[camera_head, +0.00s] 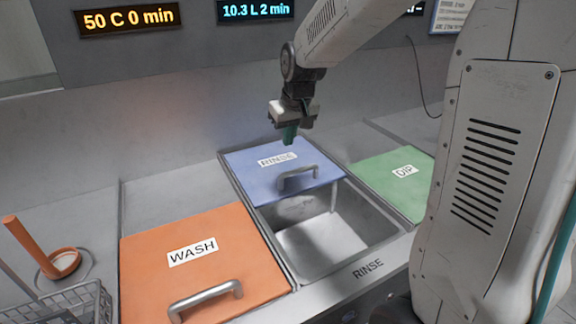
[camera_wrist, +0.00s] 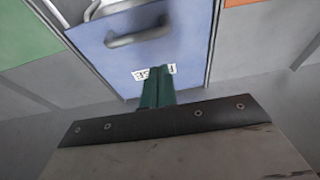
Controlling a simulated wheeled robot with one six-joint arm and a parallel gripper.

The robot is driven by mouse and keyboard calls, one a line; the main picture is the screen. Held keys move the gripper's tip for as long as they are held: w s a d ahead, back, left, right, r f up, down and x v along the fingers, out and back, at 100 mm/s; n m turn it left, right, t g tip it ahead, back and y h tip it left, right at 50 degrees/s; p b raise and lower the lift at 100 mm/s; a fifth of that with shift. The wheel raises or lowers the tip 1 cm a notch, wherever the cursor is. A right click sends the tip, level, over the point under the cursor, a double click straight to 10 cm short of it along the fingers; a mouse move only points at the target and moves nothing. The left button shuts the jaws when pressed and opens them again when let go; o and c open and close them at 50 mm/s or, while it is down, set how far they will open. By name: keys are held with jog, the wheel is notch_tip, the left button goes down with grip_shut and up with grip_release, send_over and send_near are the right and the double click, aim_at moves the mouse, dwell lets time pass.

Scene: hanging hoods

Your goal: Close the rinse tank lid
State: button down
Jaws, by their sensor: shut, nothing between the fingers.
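The blue rinse tank lid (camera_head: 262,178) has a RINSE label and a grey bar handle (camera_head: 297,178) near its front edge. It covers the back part of the rinse tank (camera_head: 318,245); the front part is open and shows the bare metal inside. My gripper (camera_head: 288,134) is shut and empty, above the back edge of the lid. In the wrist view the green fingertips (camera_wrist: 158,86) are together near the RINSE label, and the lid (camera_wrist: 185,50) and its handle (camera_wrist: 138,36) lie beyond them. I cannot tell whether the fingertips touch the lid.
An orange WASH lid (camera_head: 205,255) with a handle (camera_head: 205,298) covers the tank at left. A green DIP lid (camera_head: 398,180) is at right. A wire basket (camera_head: 75,303) and an orange-handled tool (camera_head: 38,250) are at far left. Display panels hang above.

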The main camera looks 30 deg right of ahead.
jog(key=w+d+f, duration=0.1)
jog(key=w+f, duration=0.2)
jog(key=w, duration=0.1)
send_over(289, 183)
jog(key=w, duration=0.4)
notch_tip(289, 183, down, 9)
jog(key=shift+w+f, duration=0.1)
jog(key=shift+w, duration=0.05)
jog(key=shift+s+r, duration=0.2)
jog(key=shift+s, duration=0.4)
jog(key=shift+s+r, duration=0.15)
jog(key=shift+s, duration=0.4)
jog(key=shift+s+r, duration=0.1)
jog(key=shift+s, duration=0.75)
